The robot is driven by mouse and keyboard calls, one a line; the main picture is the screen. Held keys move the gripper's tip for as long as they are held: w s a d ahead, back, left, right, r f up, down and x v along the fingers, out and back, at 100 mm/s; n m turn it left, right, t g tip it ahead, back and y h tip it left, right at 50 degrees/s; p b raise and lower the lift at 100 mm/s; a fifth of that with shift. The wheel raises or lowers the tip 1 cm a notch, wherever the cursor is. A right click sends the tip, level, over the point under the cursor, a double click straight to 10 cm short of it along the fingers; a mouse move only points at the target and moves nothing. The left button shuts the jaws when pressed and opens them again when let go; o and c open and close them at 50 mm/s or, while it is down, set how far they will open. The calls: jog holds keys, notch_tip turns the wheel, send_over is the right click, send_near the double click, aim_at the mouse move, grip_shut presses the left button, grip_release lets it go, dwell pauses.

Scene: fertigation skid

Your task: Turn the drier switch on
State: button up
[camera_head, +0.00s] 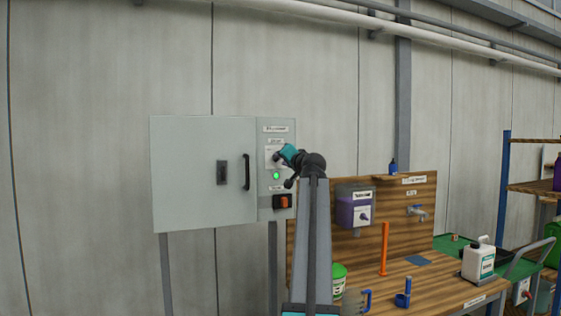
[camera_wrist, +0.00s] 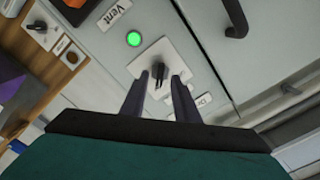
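The drier switch is a small dark rotary knob (camera_wrist: 158,74) on a pale square plate (camera_wrist: 181,62). A label partly hidden by a finger, starting "Dr", is beside the plate. My gripper (camera_wrist: 160,80) is open, with one finger on each side of the knob; gaps show between fingers and knob, and I cannot tell whether either touches. In the head view my gripper (camera_head: 279,157) is at the narrow right-hand panel of the grey cabinet (camera_head: 190,200), over the switch plate. A green lamp (camera_head: 276,175) glows just below it; it also shows in the wrist view (camera_wrist: 134,39).
An orange switch (camera_head: 284,202) sits lower on the panel. A dark door handle (camera_head: 246,172) is to the left. A wooden bench (camera_head: 430,288) with a purple-and-grey box (camera_head: 353,206) on its backboard, an orange post (camera_head: 384,248) and a white jug (camera_head: 479,262) stands to the right.

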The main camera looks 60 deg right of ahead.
jog(key=b+v, duration=0.2)
jog(key=v, duration=0.9)
jog(key=shift+a, duration=0.15)
jog(key=shift+f, duration=0.1)
